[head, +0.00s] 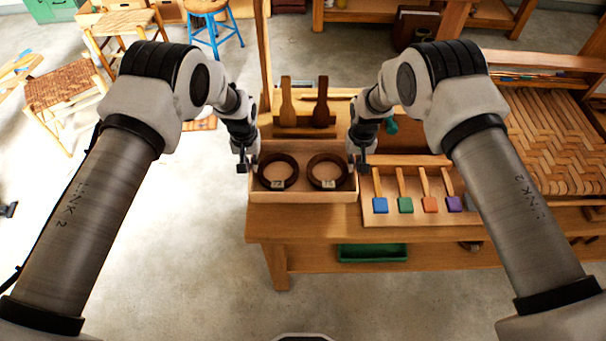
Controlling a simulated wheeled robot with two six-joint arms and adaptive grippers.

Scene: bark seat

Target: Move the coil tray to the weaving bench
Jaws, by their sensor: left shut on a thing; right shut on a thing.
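The coil tray (303,197) is a shallow light-wood tray with two dark brown coils, a left one (278,158) and a right one (342,160), each with a small pale tag. My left gripper (249,163) is shut on the tray's left side. My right gripper (358,162) is shut on its right side. The tray looks level and is at the left end of the wooden weaving bench (300,226). I cannot tell whether its underside touches the bench top.
A rack of colour-tipped tools (414,217) lies close right of the tray. Two wooden tools (322,103) stand upright behind it. A woven panel (555,140) is at right, a green bin (371,253) below. Stools, including a blue one (212,22), stand far left; floor between is clear.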

